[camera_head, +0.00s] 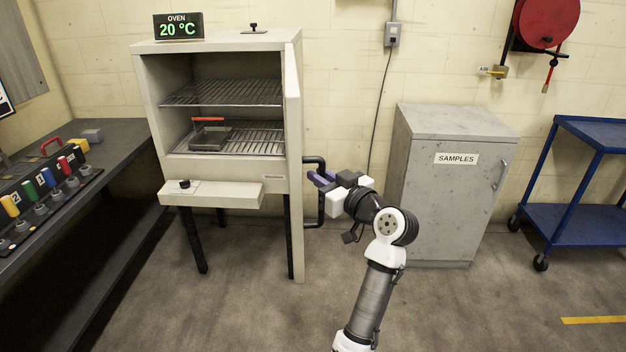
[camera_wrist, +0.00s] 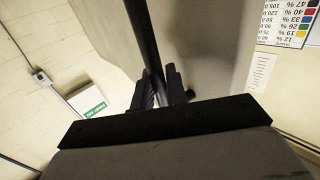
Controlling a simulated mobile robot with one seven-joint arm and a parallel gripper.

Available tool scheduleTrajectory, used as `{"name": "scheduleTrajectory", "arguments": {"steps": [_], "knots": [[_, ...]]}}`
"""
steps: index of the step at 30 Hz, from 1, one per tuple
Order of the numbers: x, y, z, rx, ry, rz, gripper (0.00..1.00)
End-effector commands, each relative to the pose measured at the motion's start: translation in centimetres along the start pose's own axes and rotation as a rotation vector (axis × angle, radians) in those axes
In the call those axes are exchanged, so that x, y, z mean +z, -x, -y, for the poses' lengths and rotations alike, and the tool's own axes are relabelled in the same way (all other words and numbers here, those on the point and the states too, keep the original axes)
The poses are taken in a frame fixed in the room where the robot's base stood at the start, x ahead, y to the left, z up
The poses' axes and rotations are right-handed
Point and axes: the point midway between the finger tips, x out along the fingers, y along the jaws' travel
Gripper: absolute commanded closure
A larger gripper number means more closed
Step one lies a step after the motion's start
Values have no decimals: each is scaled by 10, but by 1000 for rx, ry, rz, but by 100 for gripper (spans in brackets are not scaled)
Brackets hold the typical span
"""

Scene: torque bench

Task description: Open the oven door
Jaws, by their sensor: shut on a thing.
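The oven (camera_head: 222,165) stands left of centre in the head view with its front open, showing two wire racks. Its door (camera_head: 294,130) is swung outward on the right side and shows nearly edge-on. The black bar handle (camera_head: 321,212) sticks out to the right from the door's outer face. My gripper (camera_head: 322,178) is right of the door, with its purple fingers closed on the upright part of the handle. In the wrist view the handle (camera_wrist: 147,42) runs down between the fingers (camera_wrist: 158,88). The handle's lower stretch there is hidden by my gripper body.
A dark tray with a red handle (camera_head: 210,135) sits on the lower rack. A ledge (camera_head: 225,194) juts below the opening. The grey samples cabinet (camera_head: 450,200) and blue cart (camera_head: 575,215) stand right; a dark bench (camera_head: 110,150) stands left. Floor in front is clear.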

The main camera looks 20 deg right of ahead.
Motion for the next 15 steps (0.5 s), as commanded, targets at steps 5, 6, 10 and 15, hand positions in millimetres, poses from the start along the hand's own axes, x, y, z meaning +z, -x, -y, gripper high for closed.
{"name": "scheduleTrajectory", "arguments": {"steps": [5,6,10,15], "knots": [[-1,-1,0,1,1,-2,100],[-1,-1,0,1,0,-2,100],[-1,-1,0,1,0,-1,80],[-1,-1,0,1,0,0,68]]}}
